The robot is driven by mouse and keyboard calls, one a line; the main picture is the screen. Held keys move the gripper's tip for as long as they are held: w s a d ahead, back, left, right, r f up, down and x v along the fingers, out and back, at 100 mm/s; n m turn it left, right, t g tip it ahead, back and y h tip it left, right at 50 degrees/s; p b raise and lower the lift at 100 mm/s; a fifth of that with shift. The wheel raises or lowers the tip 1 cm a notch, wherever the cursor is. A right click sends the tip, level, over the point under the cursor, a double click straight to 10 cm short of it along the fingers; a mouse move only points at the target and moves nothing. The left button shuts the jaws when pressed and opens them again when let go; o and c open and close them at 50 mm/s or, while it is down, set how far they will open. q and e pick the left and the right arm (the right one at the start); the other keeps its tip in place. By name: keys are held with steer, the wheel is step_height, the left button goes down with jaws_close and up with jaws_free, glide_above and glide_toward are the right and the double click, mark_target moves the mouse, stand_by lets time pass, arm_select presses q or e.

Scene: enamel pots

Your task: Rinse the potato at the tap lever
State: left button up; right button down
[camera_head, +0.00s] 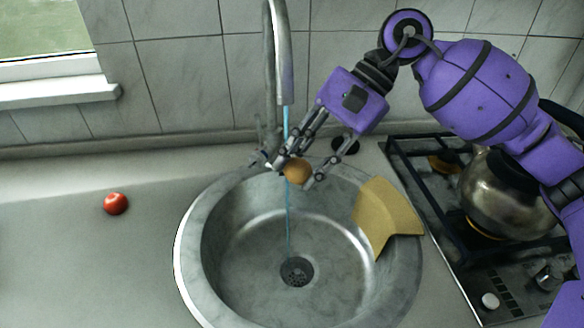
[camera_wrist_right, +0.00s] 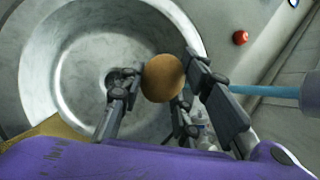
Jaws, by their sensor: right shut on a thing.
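The brown potato (camera_head: 297,171) is held between the fingers of my right gripper (camera_head: 294,172), above the back part of the sink. The tap lever is partly hidden behind my right gripper and cannot be made out clearly. My left gripper is not in view.
The round metal sink (camera_head: 187,250) has a drain (camera_head: 297,271) at its bottom. A yellow cloth (camera_head: 385,213) hangs over its right rim. A red tomato (camera_head: 116,203) lies on the left counter. A metal kettle (camera_head: 505,190) stands on the gas stove at right. The left counter is mostly clear.

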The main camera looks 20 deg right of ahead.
mark_target(297, 181)
steer(key=shift+s, duration=0.1)
steer(key=shift+s+a, duration=0.6)
steer(key=shift+s, duration=0.1)
steer(key=shift+s+a, duration=0.6)
steer(key=shift+s, duration=0.2)
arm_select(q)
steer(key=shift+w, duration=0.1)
arm_select(e)
steer(key=s+a, duration=0.2)
steer(key=s, duration=0.1)
steer(key=shift+s+a, duration=0.15)
steer(key=shift+a, duration=0.05)
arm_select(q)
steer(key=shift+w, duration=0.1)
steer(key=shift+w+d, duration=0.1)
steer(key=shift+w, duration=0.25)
